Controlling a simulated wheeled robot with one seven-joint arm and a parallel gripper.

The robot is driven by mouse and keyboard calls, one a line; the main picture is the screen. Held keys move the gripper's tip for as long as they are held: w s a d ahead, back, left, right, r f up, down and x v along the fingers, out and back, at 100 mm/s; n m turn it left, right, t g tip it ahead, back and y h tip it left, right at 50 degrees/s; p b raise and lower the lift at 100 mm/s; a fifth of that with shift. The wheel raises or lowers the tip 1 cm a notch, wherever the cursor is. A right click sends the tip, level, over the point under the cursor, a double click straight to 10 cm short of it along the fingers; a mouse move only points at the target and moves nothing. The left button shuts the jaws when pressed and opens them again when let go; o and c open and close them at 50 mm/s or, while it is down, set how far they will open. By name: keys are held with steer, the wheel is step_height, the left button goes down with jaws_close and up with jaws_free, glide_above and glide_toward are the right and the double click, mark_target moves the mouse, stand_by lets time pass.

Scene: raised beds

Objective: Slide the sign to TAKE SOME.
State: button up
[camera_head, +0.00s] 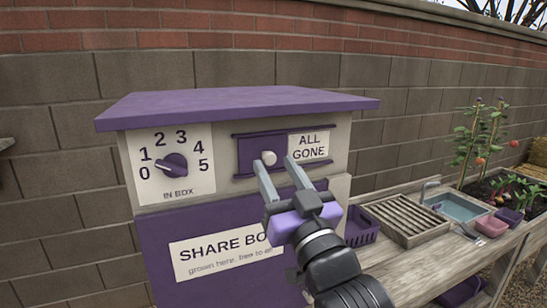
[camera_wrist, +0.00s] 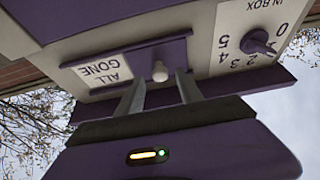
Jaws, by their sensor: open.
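The sign slider is a purple panel (camera_head: 250,150) with a round white knob (camera_head: 269,158), set between two purple rails on the front of the share box. The panel covers the left part of the window, and the words ALL GONE (camera_head: 310,146) show at its right. In the wrist view, which is upside down, the knob (camera_wrist: 160,72) and the ALL GONE plate (camera_wrist: 103,70) also show. My gripper (camera_head: 275,161) is open, its two fingertips close to the knob, one on each side. I cannot tell whether either finger touches it. TAKE SOME is not visible.
A dial (camera_head: 174,165) numbered 0 to 5 is left of the slider. The purple roof (camera_head: 230,103) overhangs above. A SHARE BOX label (camera_head: 215,252) is below. At right, a bench holds a slatted crate (camera_head: 405,218), a sink (camera_head: 460,208) and small baskets.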

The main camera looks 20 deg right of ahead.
steer(key=shift+x, duration=1.1)
jaws_close()
stand_by(0.7)
